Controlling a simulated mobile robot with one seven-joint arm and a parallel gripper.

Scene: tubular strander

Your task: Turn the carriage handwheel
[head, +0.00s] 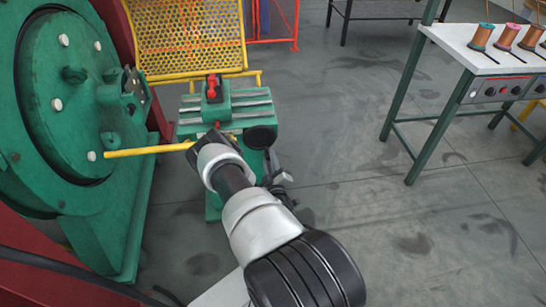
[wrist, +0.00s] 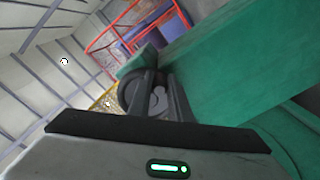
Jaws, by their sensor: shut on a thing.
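The green carriage (head: 222,105) stands beside the large green drum, with a red lever on top. Its dark round handwheel (head: 259,137) is at the carriage's front right corner. My gripper (head: 270,165) is just below and beside the handwheel, partly hidden behind my arm. In the wrist view, my gripper (wrist: 160,95) is shut on the dark handwheel (wrist: 129,92), whose curved rim shows beside the fingers. The exact contact is hard to see. The green carriage body (wrist: 220,70) fills the right of that view.
The large green drum (head: 70,100) stands at the left. A yellow bar (head: 150,151) reaches from it towards my arm. A yellow mesh guard (head: 190,38) is behind the carriage. A table (head: 470,50) with copper spools stands at the right. The floor between is clear.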

